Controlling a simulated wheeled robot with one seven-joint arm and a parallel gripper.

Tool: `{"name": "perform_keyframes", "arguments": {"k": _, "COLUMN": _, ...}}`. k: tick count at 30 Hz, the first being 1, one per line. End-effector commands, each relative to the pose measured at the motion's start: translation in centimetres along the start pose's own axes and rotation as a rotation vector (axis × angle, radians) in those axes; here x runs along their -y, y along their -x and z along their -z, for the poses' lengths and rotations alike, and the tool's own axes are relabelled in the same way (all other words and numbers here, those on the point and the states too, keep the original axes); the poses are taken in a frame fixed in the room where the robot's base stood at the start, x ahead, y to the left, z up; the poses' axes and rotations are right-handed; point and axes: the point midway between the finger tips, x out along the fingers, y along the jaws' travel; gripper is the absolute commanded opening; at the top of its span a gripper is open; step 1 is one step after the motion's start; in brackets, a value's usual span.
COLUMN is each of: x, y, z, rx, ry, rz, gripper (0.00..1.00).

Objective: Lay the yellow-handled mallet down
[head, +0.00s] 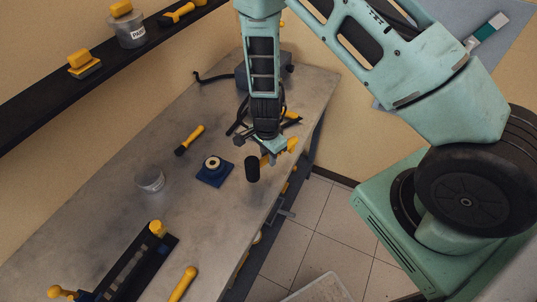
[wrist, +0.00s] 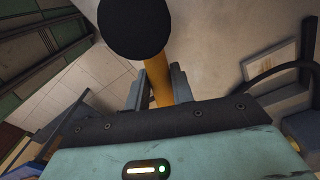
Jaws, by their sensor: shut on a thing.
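The mallet has a black cylindrical head (head: 252,169) and a yellow handle. My gripper (head: 272,156) is shut on the handle near the front edge of the grey workbench (head: 215,225). In the wrist view the black head (wrist: 138,27) is beyond the fingers, and the yellow handle (wrist: 160,92) runs between the two grey fingers of my gripper (wrist: 158,88). The head looks held over the bench; I cannot tell how high. Part of the handle is hidden by my fingers.
A blue block with a ring (head: 213,170) sits just left of the mallet. A yellow-handled brush (head: 190,139), a clear jar (head: 150,179), a black tray (head: 128,270) and a yellow handle (head: 183,284) are on the bench. Bare bench lies front-left of the mallet.

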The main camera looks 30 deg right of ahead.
Motion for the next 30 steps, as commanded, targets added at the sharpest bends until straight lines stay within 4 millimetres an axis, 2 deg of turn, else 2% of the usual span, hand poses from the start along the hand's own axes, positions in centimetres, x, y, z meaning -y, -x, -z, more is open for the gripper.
{"name": "perform_keyframes", "arguments": {"k": 27, "x": 0.1, "y": -3.6, "z": -0.1, "rx": 0.000, "ry": 0.000, "rz": 0.001, "gripper": 0.00}}
{"name": "perform_keyframes", "arguments": {"k": 28, "x": 0.1, "y": -3.4, "z": -0.1, "rx": 0.000, "ry": 0.000, "rz": 0.002, "gripper": 0.32}}
{"name": "perform_keyframes", "arguments": {"k": 30, "x": 0.1, "y": -3.4, "z": -0.1, "rx": 0.000, "ry": 0.000, "rz": 0.001, "gripper": 0.49}}
